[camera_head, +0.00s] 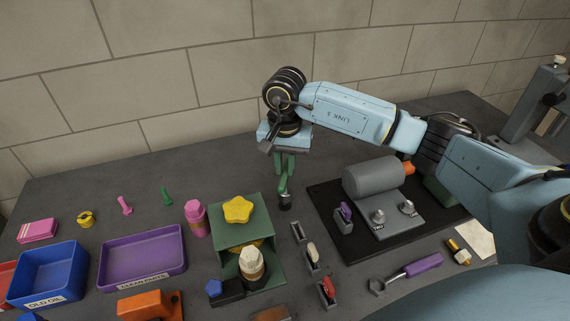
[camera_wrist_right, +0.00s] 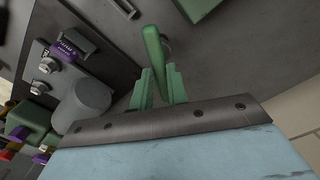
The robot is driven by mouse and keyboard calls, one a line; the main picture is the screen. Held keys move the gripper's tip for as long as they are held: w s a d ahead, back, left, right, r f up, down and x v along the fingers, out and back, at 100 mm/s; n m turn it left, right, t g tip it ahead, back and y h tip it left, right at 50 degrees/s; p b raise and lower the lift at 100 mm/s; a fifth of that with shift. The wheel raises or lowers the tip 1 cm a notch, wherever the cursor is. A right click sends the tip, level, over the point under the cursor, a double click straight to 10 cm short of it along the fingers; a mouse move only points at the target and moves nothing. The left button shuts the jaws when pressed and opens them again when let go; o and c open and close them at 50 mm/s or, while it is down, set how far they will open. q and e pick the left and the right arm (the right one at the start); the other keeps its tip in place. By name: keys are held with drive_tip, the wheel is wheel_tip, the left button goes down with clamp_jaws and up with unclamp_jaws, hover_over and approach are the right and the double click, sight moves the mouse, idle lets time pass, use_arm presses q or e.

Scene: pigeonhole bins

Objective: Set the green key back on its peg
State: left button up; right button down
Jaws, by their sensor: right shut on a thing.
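My right gripper (camera_head: 284,168) is above the table, behind the green box, pointing down with green fingers. It is shut on a green rod-like piece, seemingly the green key (camera_wrist_right: 153,48), which sticks out past the fingertips in the right wrist view. In the head view a dark end (camera_head: 284,201) hangs below the fingers; the fingers and key are hard to tell apart there. I cannot tell which thing is the key's peg. My left gripper is not in view.
The green box (camera_head: 228,238) with a yellow star knob stands just in front of my right gripper. A grey cylinder unit (camera_head: 373,178) with knobs and a purple piece (camera_head: 344,212) sits on a black mat to the right. Small brackets (camera_head: 298,231) line the table between them.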

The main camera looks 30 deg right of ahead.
sight(285, 172)
drive_tip(key=shift+f+b, duration=1.55)
drive_tip(key=shift+f, duration=0.1)
drive_tip(key=c, duration=1.3)
unclamp_jaws()
drive_tip(key=shift+r+p, duration=1.45)
drive_tip(key=shift+r, duration=1.1)
